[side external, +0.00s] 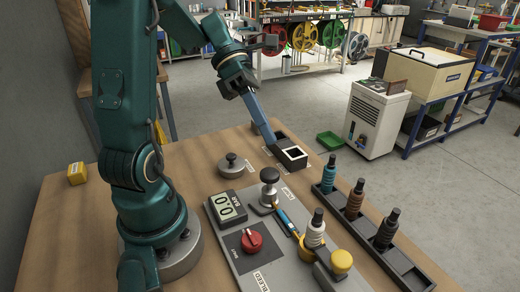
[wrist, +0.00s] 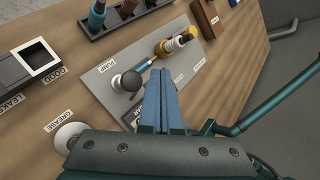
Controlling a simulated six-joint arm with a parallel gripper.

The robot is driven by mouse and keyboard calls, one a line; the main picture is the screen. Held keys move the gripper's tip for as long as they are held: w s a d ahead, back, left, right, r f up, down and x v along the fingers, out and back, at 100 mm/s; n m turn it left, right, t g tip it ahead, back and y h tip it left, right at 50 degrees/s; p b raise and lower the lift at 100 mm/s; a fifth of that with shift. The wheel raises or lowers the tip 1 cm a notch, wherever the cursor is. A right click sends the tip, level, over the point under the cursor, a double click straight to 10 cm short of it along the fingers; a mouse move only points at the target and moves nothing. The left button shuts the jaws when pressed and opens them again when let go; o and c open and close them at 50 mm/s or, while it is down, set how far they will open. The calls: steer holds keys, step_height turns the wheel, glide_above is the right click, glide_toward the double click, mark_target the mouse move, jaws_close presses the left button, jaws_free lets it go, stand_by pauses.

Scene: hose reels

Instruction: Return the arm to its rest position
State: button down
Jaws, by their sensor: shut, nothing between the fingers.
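My gripper (side external: 270,140) hangs from my raised arm, its long blue fingers pointing down over the bench. In the side view the tips overlap the edge of a black open box (side external: 291,157). In the wrist view the fingers (wrist: 164,68) are pressed together with nothing between them. There they appear over the grey test panel (wrist: 98,77), with the box (wrist: 41,60) off to the left, so they look clear of it. I cannot tell their exact height.
The panel holds a 0.0 gauge (side external: 227,207), red knob (side external: 251,240), black-knobbed pump (side external: 269,176) and a white fitting (side external: 315,232) by a yellow knob (side external: 341,261). A rack (side external: 407,270) holds three fittings. A grease pot (side external: 232,168) and yellow block (side external: 77,174) stand on the bench.

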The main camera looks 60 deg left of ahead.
steer(key=s+d+m+t+y, duration=0.1)
steer(key=s+d+m+y, duration=0.2)
steer(key=m, duration=1.1)
steer(key=s+d+m+t+y, duration=0.2)
steer(key=m+y, duration=0.4)
steer(key=m, duration=0.9)
steer(key=shift+s+d+t, duration=0.3)
steer(key=shift+s+d, duration=0.25)
steer(key=shift+s, duration=0.05)
stand_by(0.3)
